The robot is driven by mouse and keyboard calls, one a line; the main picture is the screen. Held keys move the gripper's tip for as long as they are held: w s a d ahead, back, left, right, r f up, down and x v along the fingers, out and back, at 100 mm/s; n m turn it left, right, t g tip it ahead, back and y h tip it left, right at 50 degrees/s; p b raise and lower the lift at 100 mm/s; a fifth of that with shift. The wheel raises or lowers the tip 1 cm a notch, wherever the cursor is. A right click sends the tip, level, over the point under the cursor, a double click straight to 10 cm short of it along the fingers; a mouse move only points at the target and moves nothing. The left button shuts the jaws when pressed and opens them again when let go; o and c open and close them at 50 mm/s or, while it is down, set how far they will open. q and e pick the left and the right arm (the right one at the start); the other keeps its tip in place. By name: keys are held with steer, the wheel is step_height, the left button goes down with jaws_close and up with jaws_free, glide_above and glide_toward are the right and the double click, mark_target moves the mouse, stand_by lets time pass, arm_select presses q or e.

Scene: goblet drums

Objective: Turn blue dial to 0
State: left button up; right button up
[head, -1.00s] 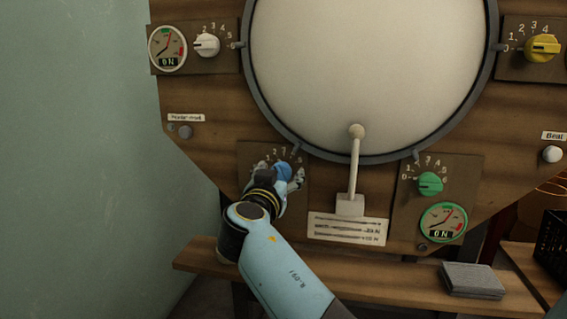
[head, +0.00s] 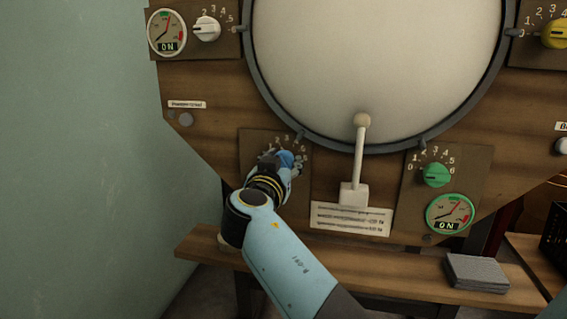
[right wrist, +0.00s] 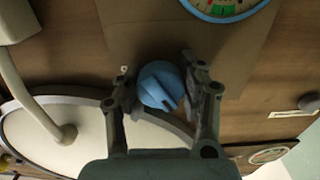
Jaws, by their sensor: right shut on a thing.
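The blue dial (head: 285,158) is a round knob on a brown panel (head: 252,147) at the lower left of the wooden board. Numbers show around it, partly hidden by my gripper. My right gripper (head: 282,163) is shut on the dial, one finger on each side. In the right wrist view the blue dial (right wrist: 160,86) sits between the two fingers, with a dark slot at its lower right. I cannot read which number it points to. A blue-rimmed gauge (right wrist: 222,6) is cut off at the top of that view. My left gripper is not in view.
A white dial (head: 207,29), a yellow dial (head: 556,34) and a green dial (head: 436,175) sit on other panels around the big drum skin (head: 375,65). A white lever (head: 358,155) stands right of my gripper. Below is a wooden ledge (head: 400,270) with a grey block (head: 476,271).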

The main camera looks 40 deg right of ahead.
steer(key=shift+n, duration=0.3)
steer(key=n, duration=0.2)
steer(key=shift+n, duration=0.4)
steer(key=shift+r+n, duration=0.1)
steer(key=shift+n, duration=0.8)
steer(key=shift+n+p, duration=0.45)
steer(key=shift+n, duration=0.45)
steer(key=shift+n+p, duration=0.4)
steer(key=shift+n, duration=0.8)
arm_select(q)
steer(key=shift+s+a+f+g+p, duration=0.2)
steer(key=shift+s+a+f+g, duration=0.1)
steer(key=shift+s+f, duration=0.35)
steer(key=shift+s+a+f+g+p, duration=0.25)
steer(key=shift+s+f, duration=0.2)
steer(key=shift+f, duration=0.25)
arm_select(e)
steer(key=shift+n, duration=1.3)
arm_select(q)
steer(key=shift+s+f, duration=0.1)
